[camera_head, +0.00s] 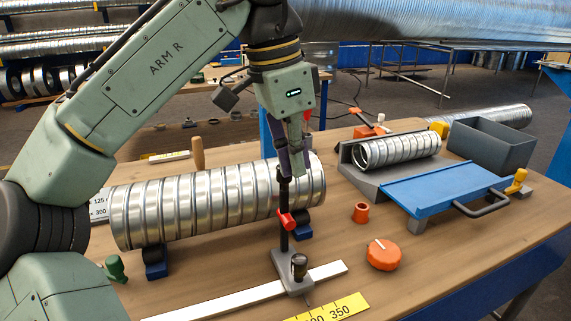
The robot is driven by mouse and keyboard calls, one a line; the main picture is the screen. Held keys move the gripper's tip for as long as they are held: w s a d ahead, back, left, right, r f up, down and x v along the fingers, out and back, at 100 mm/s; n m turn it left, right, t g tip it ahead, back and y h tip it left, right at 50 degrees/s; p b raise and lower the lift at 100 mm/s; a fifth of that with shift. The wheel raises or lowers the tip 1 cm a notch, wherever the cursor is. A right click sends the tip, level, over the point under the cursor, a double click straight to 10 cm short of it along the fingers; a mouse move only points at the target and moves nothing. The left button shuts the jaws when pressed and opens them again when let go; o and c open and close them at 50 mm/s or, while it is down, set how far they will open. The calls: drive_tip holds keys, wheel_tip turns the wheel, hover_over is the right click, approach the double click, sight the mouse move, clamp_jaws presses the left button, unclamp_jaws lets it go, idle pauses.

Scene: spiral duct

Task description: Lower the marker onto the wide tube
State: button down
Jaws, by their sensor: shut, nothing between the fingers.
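The wide tube (190,208) is a ribbed silver spiral duct lying on its side on the wooden table, on blue supports with black rollers. A dark upright post with a red clamp (286,220) stands on a grey base (293,285) in front of the tube's right part. I take this red piece on the post for the marker, but I cannot be sure. My gripper (291,172) points down, shut and empty, at the top of the post and in front of the tube's right end. I cannot tell whether it touches the post.
A narrower duct (398,149) lies in a grey cradle at the right, near a blue plate (440,186) with a handle and a grey bin (491,146). An orange knob (383,254), a red cup (361,212) and a white rail (250,290) are in the foreground. A wooden peg (198,153) stands behind the wide tube.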

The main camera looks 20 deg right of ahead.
sight(284, 183)
drive_tip(key=shift+f+b, duration=0.8)
drive_tip(key=shift+f, duration=1.3)
drive_tip(key=shift+w, duration=0.1)
drive_tip(key=shift+w+f+p, duration=0.2)
drive_tip(key=shift+w+p, duration=0.6)
drive_tip(key=shift+w, duration=0.35)
drive_tip(key=shift+w+f+p, duration=0.15)
drive_tip(key=shift+w+p, duration=0.6)
drive_tip(key=shift+w, duration=0.4)
drive_tip(key=shift+w+a+f, duration=0.1)
drive_tip(key=shift+w+f, duration=0.05)
drive_tip(key=shift+w, duration=0.4)
drive_tip(key=shift+w+f, duration=0.1)
drive_tip(key=shift+w, duration=0.45)
drive_tip(key=shift+s, duration=1.3)
drive_tip(key=shift+r, duration=4.55)
